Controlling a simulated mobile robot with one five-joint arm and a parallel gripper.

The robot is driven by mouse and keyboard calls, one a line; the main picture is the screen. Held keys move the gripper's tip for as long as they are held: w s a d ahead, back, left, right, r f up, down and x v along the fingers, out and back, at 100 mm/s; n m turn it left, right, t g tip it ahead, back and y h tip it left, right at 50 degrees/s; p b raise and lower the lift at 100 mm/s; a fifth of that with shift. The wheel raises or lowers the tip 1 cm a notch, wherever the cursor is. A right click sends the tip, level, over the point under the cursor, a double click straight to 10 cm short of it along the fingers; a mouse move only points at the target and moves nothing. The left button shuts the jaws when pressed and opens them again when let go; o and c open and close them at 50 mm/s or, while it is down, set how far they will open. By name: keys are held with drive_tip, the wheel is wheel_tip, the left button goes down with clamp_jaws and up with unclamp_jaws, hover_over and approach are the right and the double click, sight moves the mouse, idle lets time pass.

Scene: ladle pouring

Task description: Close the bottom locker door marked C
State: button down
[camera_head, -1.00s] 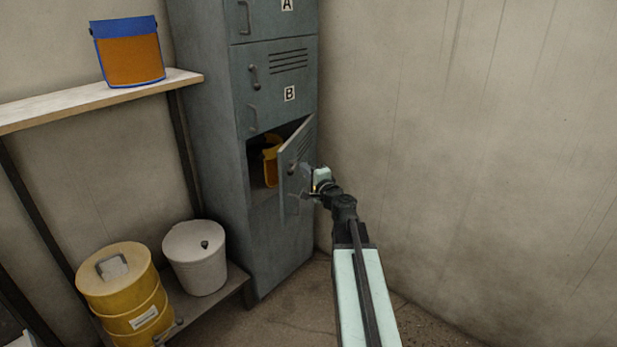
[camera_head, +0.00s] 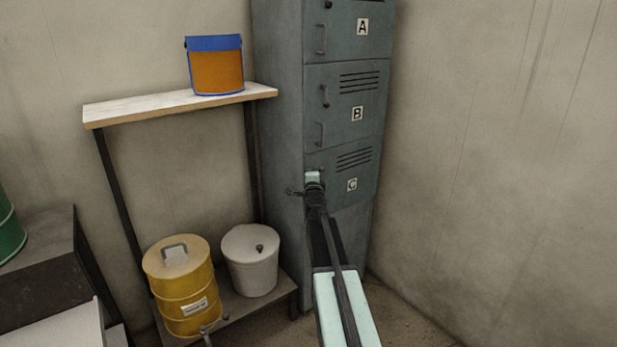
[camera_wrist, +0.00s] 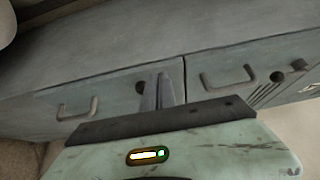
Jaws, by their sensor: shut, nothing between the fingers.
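The bottom locker door marked C (camera_head: 352,170) lies flush with the locker front in the head view, with no visible gap. My gripper (camera_head: 312,177) is at the door's upper left part, covering its latch and handle there. In the wrist view my gripper's fingers (camera_wrist: 160,92) are together and empty, pointing at the face of door C (camera_wrist: 110,95), next to its dark round latch. The handle of door C (camera_wrist: 77,112) shows to the left of the fingers. Whether the fingertips touch the door cannot be told.
Locker doors A (camera_head: 345,30) and B (camera_head: 350,105) above are shut. To the left is a shelf (camera_head: 105,112) bearing an orange and blue bucket (camera_head: 216,72). Below stand a yellow drum (camera_head: 185,290) and a white bucket (camera_head: 250,265). A wall (camera_head: 500,170) is on the right.

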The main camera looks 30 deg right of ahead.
drive_tip(key=shift+s+d, duration=0.15)
drive_tip(key=shift+d, duration=0.15)
drive_tip(key=w+a, duration=0.2)
drive_tip(key=a, duration=0.7)
drive_tip(key=shift+w+a, duration=0.3)
drive_tip(key=shift+a, duration=0.05)
